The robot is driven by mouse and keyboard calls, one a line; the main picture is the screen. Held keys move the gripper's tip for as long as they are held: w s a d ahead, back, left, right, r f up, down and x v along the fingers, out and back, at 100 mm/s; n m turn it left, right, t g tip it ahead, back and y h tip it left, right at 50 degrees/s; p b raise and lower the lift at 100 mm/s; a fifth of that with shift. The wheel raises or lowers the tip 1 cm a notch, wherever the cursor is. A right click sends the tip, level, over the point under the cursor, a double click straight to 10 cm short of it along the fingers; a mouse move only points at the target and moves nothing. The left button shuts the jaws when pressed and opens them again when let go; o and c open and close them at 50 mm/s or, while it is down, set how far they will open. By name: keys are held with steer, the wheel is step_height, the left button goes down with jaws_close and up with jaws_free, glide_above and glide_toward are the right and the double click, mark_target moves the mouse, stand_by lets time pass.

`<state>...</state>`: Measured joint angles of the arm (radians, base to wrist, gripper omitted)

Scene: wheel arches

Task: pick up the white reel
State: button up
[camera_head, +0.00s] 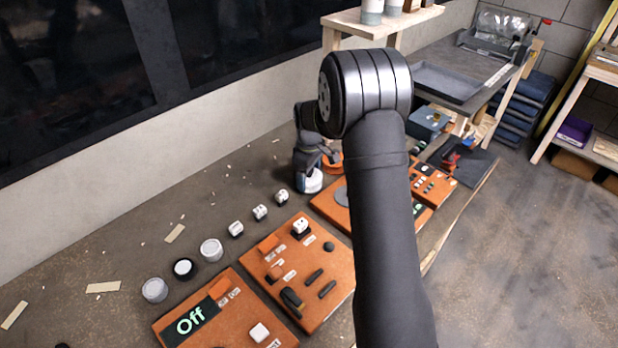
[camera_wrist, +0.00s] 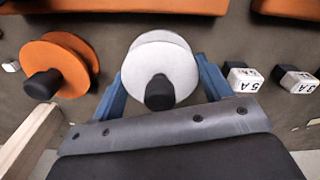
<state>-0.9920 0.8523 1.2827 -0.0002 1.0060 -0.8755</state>
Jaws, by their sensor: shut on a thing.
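The white reel (camera_wrist: 160,58) has a dark knob at its middle and sits between the two blue fingers of my gripper (camera_wrist: 160,82) in the wrist view. The fingers are shut on its sides. In the head view the white reel (camera_head: 311,182) shows low under my gripper (camera_head: 314,168), close to the table top; I cannot tell whether it touches the table. An orange reel (camera_wrist: 58,65) with a dark knob stands to its left in the wrist view. In the head view the orange reel (camera_head: 333,164) is partly hidden behind my gripper.
Black-and-white blocks (camera_wrist: 243,78) lie right of the reel in the wrist view. Orange panels (camera_head: 297,270) with switches cover the table's front edge. Round tins (camera_head: 210,250) and small blocks stand in a row behind them. A wooden shelf (camera_head: 385,24) rises behind my arm.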

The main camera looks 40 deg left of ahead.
step_height(320, 180, up, 3)
steer(key=shift+w+d+r, duration=0.1)
steer(key=shift+r, duration=0.05)
steer(key=w+d+r+n, duration=0.1)
steer(key=d+n, duration=0.2)
steer(key=d, duration=0.1)
steer(key=w+d+r+n, duration=0.1)
steer(key=d+r+n, duration=0.1)
steer(key=d+n, duration=0.1)
steer(key=w+d+r+n, duration=0.1)
steer(key=d+r+n, duration=0.1)
steer(key=d, duration=0.3)
steer(key=shift+d+n, duration=0.3)
steer(key=shift+n, duration=0.2)
steer(key=shift+f, duration=2.8)
steer(key=shift+f, duration=0.1)
steer(key=o, duration=1.1)
steer(key=shift+c, duration=0.2)
